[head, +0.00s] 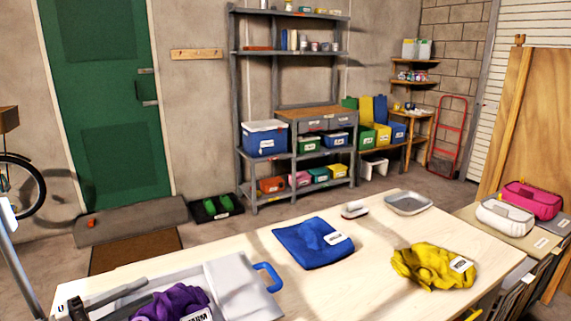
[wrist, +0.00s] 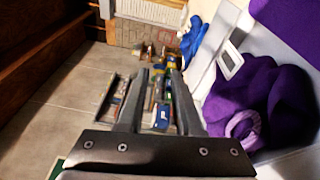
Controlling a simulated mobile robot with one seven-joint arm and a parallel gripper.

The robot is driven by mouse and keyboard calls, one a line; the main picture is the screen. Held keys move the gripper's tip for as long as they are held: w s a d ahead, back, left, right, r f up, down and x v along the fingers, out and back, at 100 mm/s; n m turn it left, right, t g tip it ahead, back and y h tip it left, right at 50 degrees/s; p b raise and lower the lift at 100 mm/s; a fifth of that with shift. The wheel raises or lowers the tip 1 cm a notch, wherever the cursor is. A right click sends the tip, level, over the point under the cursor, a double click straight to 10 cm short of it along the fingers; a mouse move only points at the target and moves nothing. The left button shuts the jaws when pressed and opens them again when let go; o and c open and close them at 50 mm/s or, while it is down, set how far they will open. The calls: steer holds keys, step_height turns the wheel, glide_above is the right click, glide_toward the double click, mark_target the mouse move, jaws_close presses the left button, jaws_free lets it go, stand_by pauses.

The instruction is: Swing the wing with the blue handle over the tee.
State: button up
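The purple tee (head: 172,303) lies bunched on the pale folding board, with a white label at its front; its lower part is cut off by the frame. The board's right wing (head: 232,291) is a light grey panel beside the tee, and the blue handle (head: 268,276) sticks out from its right edge. My gripper (head: 128,291) is at the left of the tee, above the board's left part. In the wrist view the tee (wrist: 258,108) fills the right side. My gripper (wrist: 156,72) shows two dark fingers with a gap between them; it is open and empty.
A folded blue cloth (head: 312,243) and a bunched yellow cloth (head: 433,268) lie on the table (head: 365,225). A brush (head: 354,210) and a grey tray (head: 408,204) stand near its far edge. Bare table lies between them.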

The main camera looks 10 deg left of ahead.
steer(key=w+d+r+m+g+y+p, duration=0.1)
steer(key=w+d+r+m+g, duration=0.2)
steer(key=d, duration=0.7)
steer(key=w+d+r+g+y+p, duration=0.1)
steer(key=w+d+r+g, duration=0.25)
steer(key=d, duration=0.65)
steer(key=w+d+r+m+g+y+p, duration=0.15)
steer(key=w+d+g, duration=0.3)
steer(key=d, duration=0.55)
steer(key=s+d+r+m+g+y+p, duration=0.1)
steer(key=s+d+r+y, duration=0.15)
steer(key=d, duration=0.25)
steer(key=s+d+r+m+g+y+p, duration=0.1)
steer(key=s+d+r+m+y, duration=0.1)
steer(key=s+d, duration=0.3)
steer(key=s+d+r+m+t+y+p, duration=0.2)
steer(key=s+d+m+t+y, duration=0.1)
steer(key=s+d, duration=0.5)
steer(key=shift+s+r+m+t+p, duration=0.15)
steer(key=shift+s+m+t+p, duration=0.4)
steer(key=shift+s, duration=1.3)
steer(key=shift+a, duration=0.1)
